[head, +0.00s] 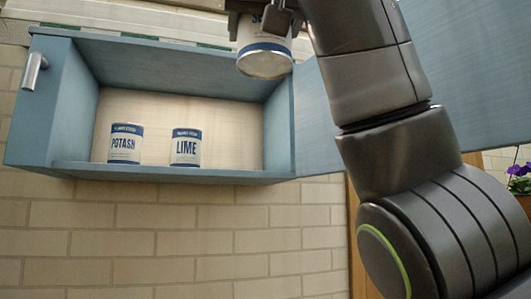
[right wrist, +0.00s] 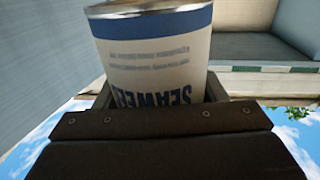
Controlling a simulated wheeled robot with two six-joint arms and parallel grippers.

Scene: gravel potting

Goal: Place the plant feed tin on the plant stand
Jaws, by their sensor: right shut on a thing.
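My right gripper (head: 266,14) is at the top of the head view, above and in front of the right part of the open blue cabinet. It is shut on a white tin (head: 265,58) with a blue band and a silvery end. In the right wrist view the same tin (right wrist: 155,60) reads "SEAWEE", upside down, with the rest of the label hidden by the jaws. No tin labelled plant feed is readable, and no plant stand can be made out. My left gripper is not in view.
The wall cabinet (head: 60,95) holds a potash tin (head: 125,144) and a lime tin (head: 186,148), standing apart. Its open door (head: 440,80) extends right, behind my arm. A purple-flowered plant (head: 519,178) is at the right edge. Bare brick wall lies below the cabinet.

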